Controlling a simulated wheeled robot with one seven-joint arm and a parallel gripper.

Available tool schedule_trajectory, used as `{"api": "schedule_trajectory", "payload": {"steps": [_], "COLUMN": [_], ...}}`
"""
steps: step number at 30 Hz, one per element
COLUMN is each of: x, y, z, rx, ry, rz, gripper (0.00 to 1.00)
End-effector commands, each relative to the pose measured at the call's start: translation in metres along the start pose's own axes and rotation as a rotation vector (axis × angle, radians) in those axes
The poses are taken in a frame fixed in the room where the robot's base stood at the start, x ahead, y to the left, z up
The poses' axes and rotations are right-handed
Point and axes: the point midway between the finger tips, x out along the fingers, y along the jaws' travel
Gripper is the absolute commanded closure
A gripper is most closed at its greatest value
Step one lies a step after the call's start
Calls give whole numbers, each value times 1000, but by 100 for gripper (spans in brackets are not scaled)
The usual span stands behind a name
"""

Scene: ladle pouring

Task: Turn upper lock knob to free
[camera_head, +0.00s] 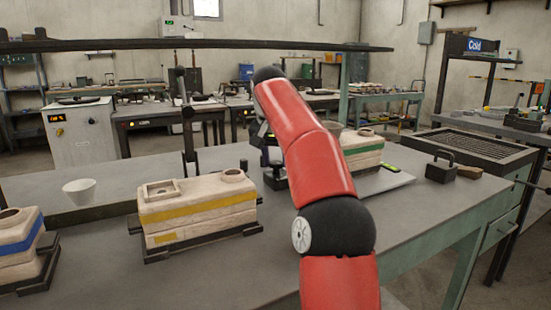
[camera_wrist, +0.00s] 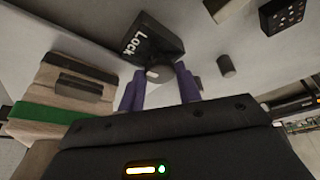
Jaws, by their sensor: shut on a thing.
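In the wrist view a black block (camera_wrist: 152,38) bears the white word "Lock". A round grey knob (camera_wrist: 160,73) sits at its lower end. The purple fingers of my gripper (camera_wrist: 159,82) stand on both sides of the knob and are shut on it. The knob's exact turn angle cannot be told. In the head view my red arm reaches over the table and hides most of the gripper, the knob and the lock block.
A green-striped mould (camera_head: 362,150) stands right beside my arm and shows at left in the wrist view (camera_wrist: 55,112). A yellow-striped mould (camera_head: 197,205), a white cup (camera_head: 79,191) and a blue-striped mould (camera_head: 18,248) stand left. The table's front is clear.

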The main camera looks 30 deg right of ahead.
Motion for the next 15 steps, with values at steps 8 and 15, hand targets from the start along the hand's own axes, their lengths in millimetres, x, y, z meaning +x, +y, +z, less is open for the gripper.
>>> {"api": "schedule_trajectory", "payload": {"steps": [8, 15], "x": [0, 0], "y": [3, 4], "z": [0, -1], "rx": [-213, -416], "ry": [1, 1], "rz": [-89, -175], "gripper": [89, 89]}}
